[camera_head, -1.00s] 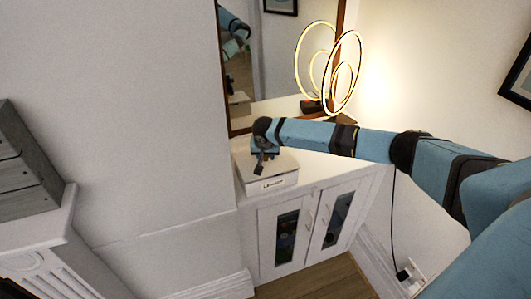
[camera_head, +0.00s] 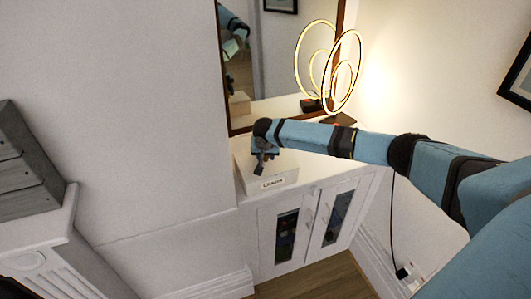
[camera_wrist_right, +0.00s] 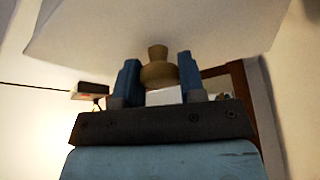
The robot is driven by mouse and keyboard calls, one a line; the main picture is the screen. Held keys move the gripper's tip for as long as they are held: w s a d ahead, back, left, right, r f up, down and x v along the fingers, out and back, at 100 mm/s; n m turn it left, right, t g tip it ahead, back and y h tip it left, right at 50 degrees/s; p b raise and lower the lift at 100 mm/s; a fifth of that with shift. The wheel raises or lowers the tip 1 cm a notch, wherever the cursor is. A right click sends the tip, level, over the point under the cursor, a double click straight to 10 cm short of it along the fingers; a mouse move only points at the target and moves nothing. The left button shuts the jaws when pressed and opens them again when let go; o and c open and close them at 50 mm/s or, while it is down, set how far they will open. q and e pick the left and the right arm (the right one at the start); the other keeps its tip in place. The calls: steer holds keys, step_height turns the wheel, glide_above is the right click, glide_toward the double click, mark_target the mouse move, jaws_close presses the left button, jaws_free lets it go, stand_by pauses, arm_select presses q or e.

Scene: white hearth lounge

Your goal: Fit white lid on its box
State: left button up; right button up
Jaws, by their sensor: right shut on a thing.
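The white box (camera_head: 280,184) with a small label on its front stands on the white cabinet top. My right gripper (camera_head: 261,163) points down over the box. In the right wrist view the blue fingers (camera_wrist_right: 157,78) are shut on the tan knob (camera_wrist_right: 158,74) of the white lid (camera_wrist_right: 215,28). The lid fills the upper part of that view. In the head view the lid is at or just above the box top. I cannot tell whether it is fully seated, as pale surfaces blend and the gripper covers part of it. My left gripper is not in view.
A lit ring lamp (camera_head: 343,72) stands on the cabinet behind and right of the box. A mirror (camera_head: 280,60) with a dark wood frame stands at the back. The white cabinet (camera_head: 350,178) has clear top to the box's right. A wall is close on the left.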

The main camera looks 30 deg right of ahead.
steer(key=shift+f, duration=0.2)
stand_by(0.7)
steer(key=o, duration=1.5)
steer(key=shift+p, duration=0.3)
steer(key=shift+r+p, duration=0.65)
step_height(320, 180, up, 2)
steer(key=p, duration=0.2)
steer(key=shift+r+p, duration=0.25)
steer(key=shift+p, duration=0.1)
step_height(320, 180, up, 3)
steer(key=p, duration=0.3)
steer(key=shift+r, duration=0.15)
